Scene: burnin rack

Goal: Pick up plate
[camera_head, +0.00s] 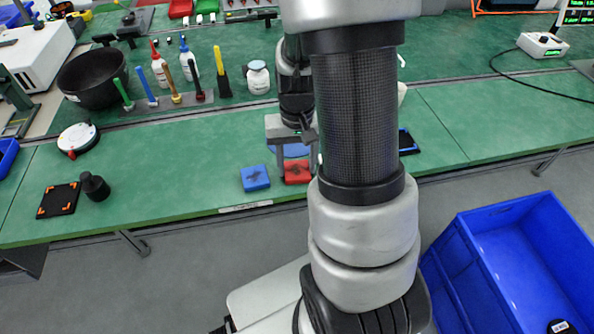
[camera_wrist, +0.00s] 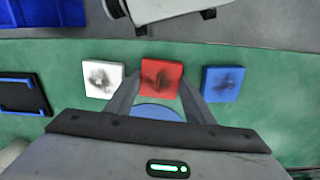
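A round blue plate (camera_wrist: 160,112) lies flat on the green bench, partly hidden by my gripper in the wrist view. It also shows between my fingers in the head view (camera_head: 293,150). My gripper (camera_wrist: 160,86) points down over it, fingers apart, with nothing seen held. A red square block (camera_wrist: 161,77) with a dark smudge lies just beyond the plate, near the fingertips. Contact cannot be told.
A blue block (camera_wrist: 222,83) and a white block (camera_wrist: 103,79) flank the red one. A black pad with blue corners (camera_wrist: 22,95) lies farther left in the wrist view. A blue bin (camera_head: 465,270) stands on the floor. Bottles and tools line the bench's back.

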